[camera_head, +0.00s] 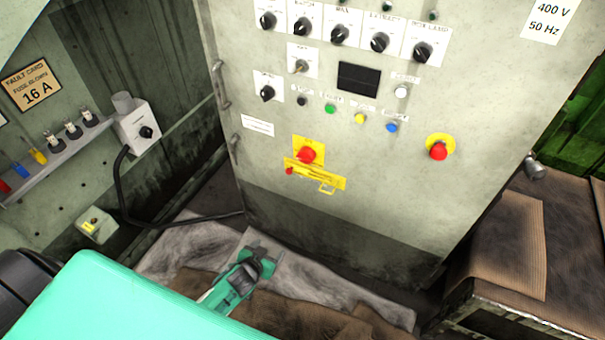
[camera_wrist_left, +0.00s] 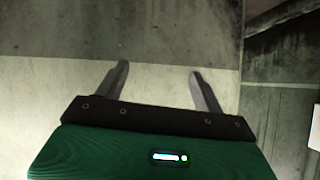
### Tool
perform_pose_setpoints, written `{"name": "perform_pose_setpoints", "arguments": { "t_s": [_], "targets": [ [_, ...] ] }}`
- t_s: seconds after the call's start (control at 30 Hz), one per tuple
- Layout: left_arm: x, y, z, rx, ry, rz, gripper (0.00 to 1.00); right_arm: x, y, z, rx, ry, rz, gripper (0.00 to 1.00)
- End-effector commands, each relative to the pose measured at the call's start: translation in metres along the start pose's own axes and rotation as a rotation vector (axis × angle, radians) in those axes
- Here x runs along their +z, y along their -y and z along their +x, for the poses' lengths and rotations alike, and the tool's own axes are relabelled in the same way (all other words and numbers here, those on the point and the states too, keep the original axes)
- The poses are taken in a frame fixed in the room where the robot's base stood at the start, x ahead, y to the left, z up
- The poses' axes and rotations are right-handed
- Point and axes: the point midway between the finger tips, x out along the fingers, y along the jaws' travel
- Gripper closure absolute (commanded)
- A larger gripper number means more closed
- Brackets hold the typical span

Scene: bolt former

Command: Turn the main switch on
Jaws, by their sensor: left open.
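The main switch (camera_head: 307,155) appears to be the red knob on a yellow plate, low in the middle of the grey cabinet front. A yellow strip with a small red piece sits just under it. My left gripper (camera_head: 264,251) is below and slightly left of the switch, apart from it, near the foot of the cabinet. In the left wrist view its two fingers (camera_wrist_left: 158,70) are spread and empty, facing a plain grey-green surface. The switch does not show in that view. My right gripper is not in view.
A red mushroom button on a yellow ring (camera_head: 438,150) is to the right. Several black knobs and coloured buttons fill the upper panel. A small box with a black knob (camera_head: 142,129) and a black cable (camera_head: 125,200) are left. A brown-covered bench (camera_head: 555,235) stands right.

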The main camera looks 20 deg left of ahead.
Motion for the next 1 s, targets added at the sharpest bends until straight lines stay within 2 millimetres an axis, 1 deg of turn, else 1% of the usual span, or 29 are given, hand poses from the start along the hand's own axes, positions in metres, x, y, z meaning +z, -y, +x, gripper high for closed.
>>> {"name": "perform_pose_setpoints", "arguments": {
  "t_s": [0.03, 0.07, 0.1, 0.17, 0.2, 0.27, 0.3, 0.4, 0.53, 0.6, 0.67, 0.77, 0.83, 1.0],
  "targets": [
    [-0.020, 0.001, 0.007, -0.001, -0.067, -0.005, 0.31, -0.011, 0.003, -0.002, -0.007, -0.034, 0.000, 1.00],
    [-0.036, 0.002, 0.007, -0.001, -0.103, -0.009, 0.31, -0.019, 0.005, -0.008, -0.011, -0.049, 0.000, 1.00],
    [-0.056, 0.002, 0.005, -0.001, -0.153, -0.016, 0.31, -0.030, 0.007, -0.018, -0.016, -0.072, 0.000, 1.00],
    [-0.086, 0.002, 0.000, 0.002, -0.226, -0.027, 0.31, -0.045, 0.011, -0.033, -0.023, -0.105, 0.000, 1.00],
    [-0.106, 0.002, -0.005, 0.005, -0.275, -0.033, 0.31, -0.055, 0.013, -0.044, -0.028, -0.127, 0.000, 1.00],
    [-0.134, 0.001, -0.014, 0.010, -0.347, -0.043, 0.31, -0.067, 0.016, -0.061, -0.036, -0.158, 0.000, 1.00],
    [-0.150, 0.001, -0.021, 0.015, -0.391, -0.050, 0.31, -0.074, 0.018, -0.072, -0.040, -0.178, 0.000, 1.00],
    [-0.184, -0.001, -0.041, 0.026, -0.485, -0.064, 0.31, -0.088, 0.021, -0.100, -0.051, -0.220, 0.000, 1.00],
    [-0.212, -0.003, -0.061, 0.038, -0.564, -0.076, 0.31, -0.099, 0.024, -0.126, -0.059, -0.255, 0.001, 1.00],
    [-0.221, -0.004, -0.068, 0.043, -0.586, -0.081, 0.31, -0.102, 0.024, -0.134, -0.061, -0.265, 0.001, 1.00],
    [-0.225, -0.004, -0.070, 0.045, -0.596, -0.083, 0.31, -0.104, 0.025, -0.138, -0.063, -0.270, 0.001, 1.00],
    [-0.230, -0.004, -0.068, 0.045, -0.601, -0.083, 0.31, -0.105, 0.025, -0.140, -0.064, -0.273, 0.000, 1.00],
    [-0.234, -0.004, -0.063, 0.045, -0.601, -0.083, 0.31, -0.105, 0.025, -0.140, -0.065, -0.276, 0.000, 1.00],
    [-0.247, -0.005, -0.043, 0.045, -0.601, -0.081, 0.31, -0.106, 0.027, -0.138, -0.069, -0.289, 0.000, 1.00]
  ]
}}
